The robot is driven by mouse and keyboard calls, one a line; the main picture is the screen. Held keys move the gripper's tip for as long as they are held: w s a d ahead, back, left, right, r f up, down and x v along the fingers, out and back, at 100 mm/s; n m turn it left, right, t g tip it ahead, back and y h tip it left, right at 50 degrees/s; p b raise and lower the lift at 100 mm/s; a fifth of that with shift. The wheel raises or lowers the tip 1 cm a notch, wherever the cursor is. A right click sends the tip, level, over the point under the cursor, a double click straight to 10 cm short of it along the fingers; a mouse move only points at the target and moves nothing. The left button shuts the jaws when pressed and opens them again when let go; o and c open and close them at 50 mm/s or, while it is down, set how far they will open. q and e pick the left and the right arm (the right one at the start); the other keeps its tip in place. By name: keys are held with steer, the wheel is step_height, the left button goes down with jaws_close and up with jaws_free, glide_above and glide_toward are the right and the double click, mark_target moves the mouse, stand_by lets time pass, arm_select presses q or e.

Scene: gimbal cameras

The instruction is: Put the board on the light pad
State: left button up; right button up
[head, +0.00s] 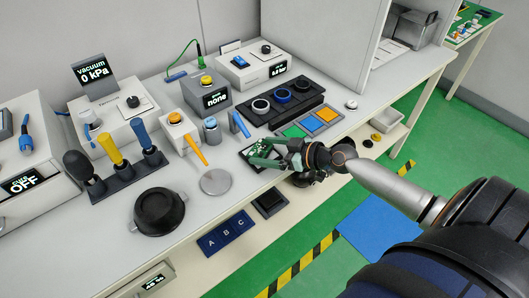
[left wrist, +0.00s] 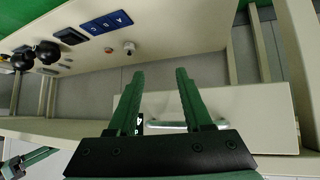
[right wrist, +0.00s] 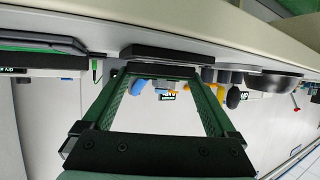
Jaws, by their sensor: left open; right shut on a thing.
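The green circuit board (head: 262,147) is between the fingers of my right gripper (head: 268,152), just above a dark square tray or frame (head: 248,155) at the front of the bench. In the right wrist view my right gripper (right wrist: 158,72) is shut on the board's edge, a thin dark bar across its fingertips. Contact with the tray cannot be told. A pale round disc (head: 215,181) lies flat left of the gripper and may be the light pad. My left gripper (left wrist: 155,78) is open and empty; it does not show in the head view.
Green, orange and blue squares (head: 309,123) lie behind the right gripper. A black three-dial block (head: 284,102) stands beyond them. A black lidded pot (head: 159,211) and a tool rack (head: 125,174) stand left. A blue ABC panel (head: 226,233) is below the bench front.

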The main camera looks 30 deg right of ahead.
steer(key=shift+f, duration=0.1)
steer(key=o, duration=1)
